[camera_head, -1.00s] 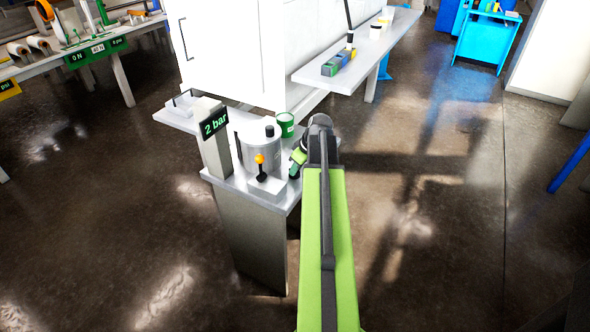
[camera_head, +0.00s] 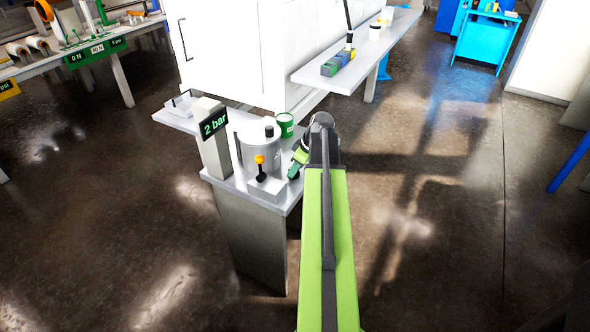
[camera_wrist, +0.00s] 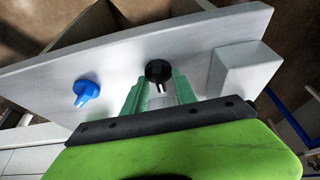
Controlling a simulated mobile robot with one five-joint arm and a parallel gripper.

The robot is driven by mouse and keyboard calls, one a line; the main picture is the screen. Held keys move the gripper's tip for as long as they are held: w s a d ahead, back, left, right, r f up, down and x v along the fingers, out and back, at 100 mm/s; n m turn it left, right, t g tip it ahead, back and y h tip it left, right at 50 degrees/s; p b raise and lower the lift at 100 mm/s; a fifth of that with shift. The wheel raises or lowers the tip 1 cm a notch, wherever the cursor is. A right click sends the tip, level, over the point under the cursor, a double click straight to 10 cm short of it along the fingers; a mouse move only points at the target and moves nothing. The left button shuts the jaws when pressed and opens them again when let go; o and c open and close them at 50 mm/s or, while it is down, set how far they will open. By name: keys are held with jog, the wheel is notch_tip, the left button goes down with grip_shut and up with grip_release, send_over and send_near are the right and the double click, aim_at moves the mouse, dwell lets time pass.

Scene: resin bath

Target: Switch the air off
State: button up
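In the wrist view, a black round knob (camera_wrist: 158,72) with a pale mark sits on a light grey plate (camera_wrist: 115,68). The two green fingers of my gripper (camera_wrist: 157,84) stand apart on either side of this knob; I cannot tell whether they touch it. A blue knob (camera_wrist: 87,92) sits on the plate to the left. In the head view, my gripper (camera_head: 299,158) is at the right edge of a small bench (camera_head: 228,184), beside a grey pot (camera_head: 258,152). A black lever with an orange-yellow tip (camera_head: 260,168) stands in front of the pot. A display (camera_head: 213,123) reads 2 bar.
A green can (camera_head: 286,125) stands behind the pot, close to my gripper. A white block (camera_wrist: 245,66) sits right of the black knob in the wrist view. A white cabinet (camera_head: 225,50) and a shelf (camera_head: 310,72) are behind. The floor to the right is clear.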

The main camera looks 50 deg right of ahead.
jog(key=p+v, duration=1.6)
jog(key=v, duration=0.1)
jog(key=shift+s+r, duration=0.15)
jog(key=shift+s, duration=0.05)
